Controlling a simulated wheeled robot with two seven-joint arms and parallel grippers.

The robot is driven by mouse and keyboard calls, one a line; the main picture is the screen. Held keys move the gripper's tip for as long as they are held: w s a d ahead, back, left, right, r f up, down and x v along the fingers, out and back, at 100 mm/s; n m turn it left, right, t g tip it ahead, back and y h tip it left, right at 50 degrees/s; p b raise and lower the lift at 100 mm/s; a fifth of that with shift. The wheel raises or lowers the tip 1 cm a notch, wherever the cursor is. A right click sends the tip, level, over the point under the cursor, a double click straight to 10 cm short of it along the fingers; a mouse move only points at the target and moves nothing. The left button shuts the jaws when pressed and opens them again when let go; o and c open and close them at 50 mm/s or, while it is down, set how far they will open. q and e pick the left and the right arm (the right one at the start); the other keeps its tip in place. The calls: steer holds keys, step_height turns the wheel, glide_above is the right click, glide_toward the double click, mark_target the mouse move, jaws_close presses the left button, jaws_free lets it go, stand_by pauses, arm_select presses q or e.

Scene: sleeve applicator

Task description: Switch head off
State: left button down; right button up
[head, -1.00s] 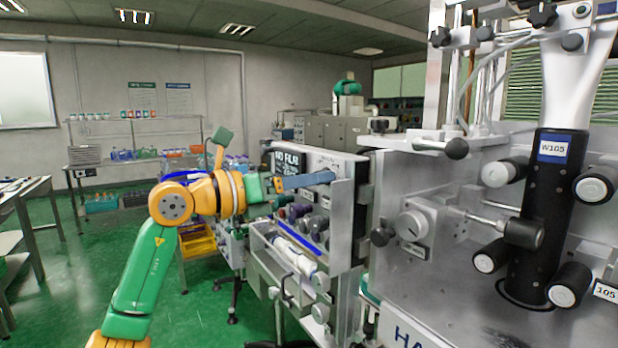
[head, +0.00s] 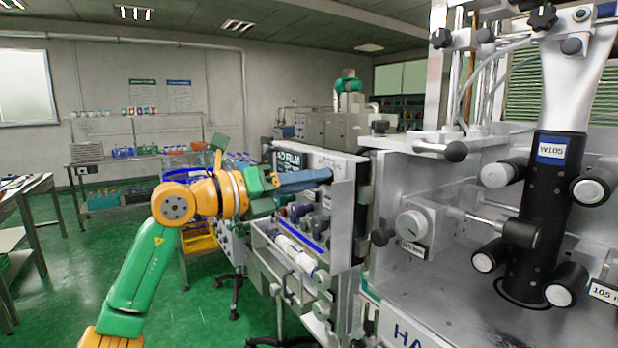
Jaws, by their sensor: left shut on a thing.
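The control panel (head: 344,207) stands upright on the machine, near the middle of the head view. It has a dark display (head: 287,160) with white letters, and a row of knobs and buttons (head: 312,222) below. My left gripper (head: 328,176) reaches across the panel's upper part from the left, its blue fingers pointing right. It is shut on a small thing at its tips. Fingers hide that thing, so I cannot tell which control it is. No separate head switch can be made out. My right gripper is not in view.
The sleeve applicator's black W105 column (head: 543,215) and knobs stand at the right. A black ball handle (head: 456,151) juts out near the panel. White rollers (head: 294,254) lie below the panel. Shelves (head: 120,185) stand at the back left. The green floor (head: 70,290) at left is open.

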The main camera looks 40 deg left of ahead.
arm_select(q)
steer(key=shift+r+n+p, duration=0.15)
steer(key=shift+n+p, duration=1.25)
steer(key=shift+n, duration=5.8)
steer(key=c, duration=0.6)
jaws_free()
steer(key=shift+w+d, duration=0.1)
